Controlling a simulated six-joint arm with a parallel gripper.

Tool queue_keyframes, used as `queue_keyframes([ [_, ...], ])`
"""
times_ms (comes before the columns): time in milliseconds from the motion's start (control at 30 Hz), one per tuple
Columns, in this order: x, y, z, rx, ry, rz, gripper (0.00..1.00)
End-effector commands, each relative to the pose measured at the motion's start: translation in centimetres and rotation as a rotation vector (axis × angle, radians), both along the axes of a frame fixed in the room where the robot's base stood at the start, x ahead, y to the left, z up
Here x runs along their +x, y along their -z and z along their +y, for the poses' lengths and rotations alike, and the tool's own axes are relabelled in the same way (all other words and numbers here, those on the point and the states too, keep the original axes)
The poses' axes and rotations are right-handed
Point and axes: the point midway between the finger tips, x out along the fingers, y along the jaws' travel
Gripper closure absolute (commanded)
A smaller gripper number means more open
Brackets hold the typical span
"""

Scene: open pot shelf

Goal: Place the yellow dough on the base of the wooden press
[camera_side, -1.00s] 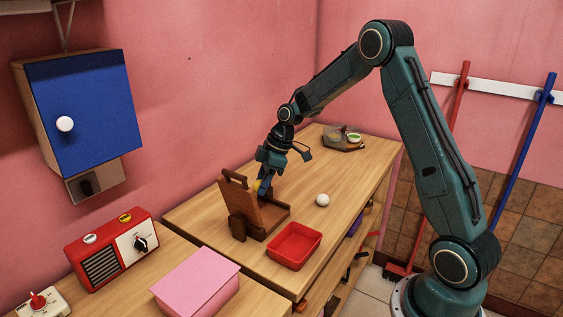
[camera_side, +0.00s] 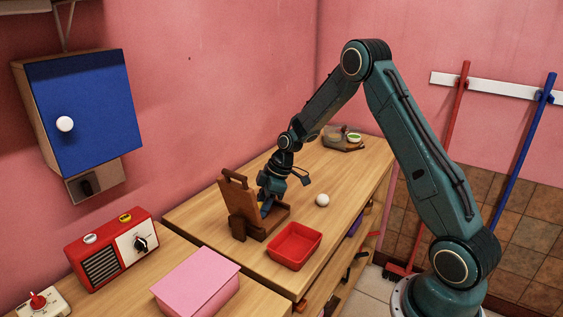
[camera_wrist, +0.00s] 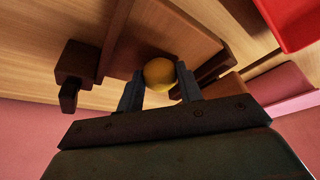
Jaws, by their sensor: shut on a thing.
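The yellow dough (camera_wrist: 159,73) is a round ball between the two fingers of my gripper (camera_wrist: 160,84) in the wrist view. My gripper is shut on it. In the side view my gripper (camera_side: 267,207) is low over the base of the wooden press (camera_side: 277,222), and the dough is mostly hidden by the fingers. The press has an upright wooden board (camera_side: 238,203) that is swung up at the left of the base. I cannot tell whether the dough touches the base.
A red tray (camera_side: 294,246) stands to the right of the press, with a white ball (camera_side: 322,200) behind it. A pink box (camera_side: 196,282) and a red radio (camera_side: 112,248) are at the near left.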

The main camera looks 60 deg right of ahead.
Motion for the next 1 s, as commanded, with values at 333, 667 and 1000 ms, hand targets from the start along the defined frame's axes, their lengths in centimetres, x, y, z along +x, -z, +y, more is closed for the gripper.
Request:
queue_keyframes([
  [333,0.0,0.18,0.0,0.0,0.0,0.0,0.86],
  [667,0.01,0.31,-0.01,0.0,0.0,0.0,0.43],
  [1000,-0.03,-0.3,-0.1,-0.001,0.0,-0.002,0.43],
])
